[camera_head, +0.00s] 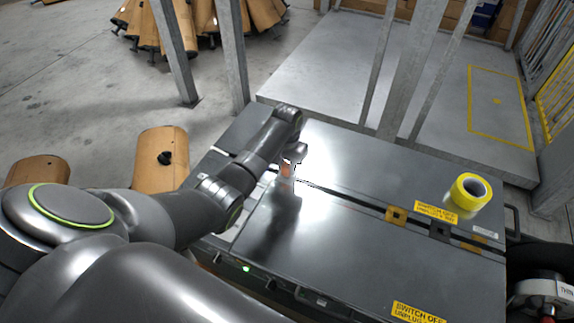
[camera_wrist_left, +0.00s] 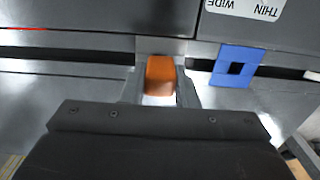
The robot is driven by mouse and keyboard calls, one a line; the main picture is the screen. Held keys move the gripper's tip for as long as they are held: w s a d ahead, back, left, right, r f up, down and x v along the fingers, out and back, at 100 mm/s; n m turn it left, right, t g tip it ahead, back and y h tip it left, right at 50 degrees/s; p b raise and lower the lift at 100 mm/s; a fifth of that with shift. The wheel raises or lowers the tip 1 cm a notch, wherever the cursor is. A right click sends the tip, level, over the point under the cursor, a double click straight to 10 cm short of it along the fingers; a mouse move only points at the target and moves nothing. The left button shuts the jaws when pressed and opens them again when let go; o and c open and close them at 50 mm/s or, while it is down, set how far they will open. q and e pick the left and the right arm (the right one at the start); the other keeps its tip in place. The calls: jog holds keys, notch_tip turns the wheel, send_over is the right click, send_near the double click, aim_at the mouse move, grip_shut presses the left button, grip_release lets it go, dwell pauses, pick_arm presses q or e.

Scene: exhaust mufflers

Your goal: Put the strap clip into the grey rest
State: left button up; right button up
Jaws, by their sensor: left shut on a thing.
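My left gripper (camera_head: 288,172) is over the dark metal bench top, near the long slot. In the left wrist view, its fingers (camera_wrist_left: 161,85) are shut on an orange block-like piece, which I take as the strap clip (camera_wrist_left: 160,74). The clip also shows as a small orange patch in the head view (camera_head: 286,169). I cannot tell whether it touches the bench. A dark grey square piece, which looks like the grey rest (camera_head: 440,231), sits along the slot to the right, well apart from the gripper. My right gripper is not in view.
An orange-yellow square piece (camera_head: 396,215) sits on the slot, left of the grey one. A blue square piece (camera_wrist_left: 236,67) shows close to the gripper in the wrist view. A yellow tape roll (camera_head: 470,191) lies at the bench's right. The front bench top is clear.

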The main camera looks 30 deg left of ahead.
pick_arm(q)
jog(key=shift+f, duration=0.3)
jog(key=o, duration=1)
jog(key=shift+r, duration=0.1)
jog(key=shift+r+p, duration=1.75)
jog(key=shift+r, duration=6.95)
